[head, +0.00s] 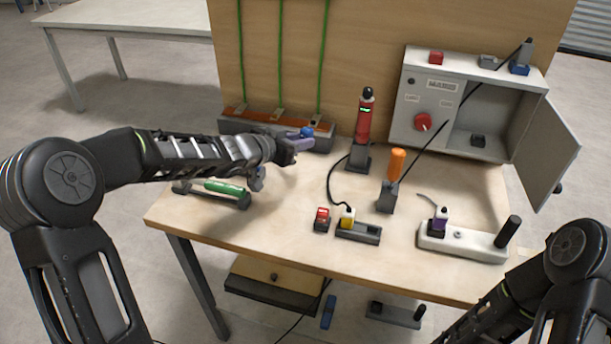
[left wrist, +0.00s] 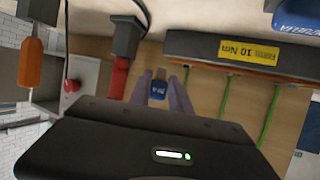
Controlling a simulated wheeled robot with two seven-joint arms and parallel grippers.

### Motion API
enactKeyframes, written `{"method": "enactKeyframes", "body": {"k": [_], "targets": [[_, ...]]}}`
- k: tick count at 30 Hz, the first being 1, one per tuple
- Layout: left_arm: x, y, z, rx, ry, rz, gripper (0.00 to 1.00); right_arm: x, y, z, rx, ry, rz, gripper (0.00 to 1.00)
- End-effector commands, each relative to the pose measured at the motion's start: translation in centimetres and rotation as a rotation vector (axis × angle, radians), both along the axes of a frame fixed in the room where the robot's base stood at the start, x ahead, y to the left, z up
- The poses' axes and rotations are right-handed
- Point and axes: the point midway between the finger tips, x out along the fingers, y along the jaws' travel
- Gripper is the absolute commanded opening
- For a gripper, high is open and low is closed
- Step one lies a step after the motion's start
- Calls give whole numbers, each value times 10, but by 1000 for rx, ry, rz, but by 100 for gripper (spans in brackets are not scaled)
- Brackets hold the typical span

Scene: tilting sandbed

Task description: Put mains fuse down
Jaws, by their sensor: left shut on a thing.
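My left gripper (head: 295,144) reaches in from the left above the back of the workbench. It is shut on a small blue fuse (head: 306,132). In the left wrist view, the blue labelled fuse (left wrist: 157,88) sits between the two purple-grey fingers of the left gripper (left wrist: 170,92). In the head view the fuse overlaps the right end of the long grey block with a copper-brown top (head: 262,126); I cannot tell whether they touch. The same block shows in the left wrist view with a yellow torque label. My right gripper is out of view; only its arm shows.
A red tool (head: 363,125) and an orange-handled screwdriver (head: 397,163) stand upright right of the gripper. A grey cabinet (head: 440,110) has its door open. A green-handled tool (head: 224,188) lies below my left arm. The bench's front left (head: 200,220) is clear.

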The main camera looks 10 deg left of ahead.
Motion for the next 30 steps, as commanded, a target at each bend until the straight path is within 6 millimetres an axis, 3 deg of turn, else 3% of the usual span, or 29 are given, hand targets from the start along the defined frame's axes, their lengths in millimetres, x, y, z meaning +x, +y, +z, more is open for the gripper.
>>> {"method": "enactKeyframes", "body": {"k": [10, 23, 30], "targets": [[0, -1, -56, -1, 3, -1, 0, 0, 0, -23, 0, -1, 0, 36], [0, 0, -65, -1, 1, -1, 0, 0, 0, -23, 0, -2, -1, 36], [0, -1, -96, -1, 3, -1, 0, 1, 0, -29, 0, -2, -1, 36]]}}
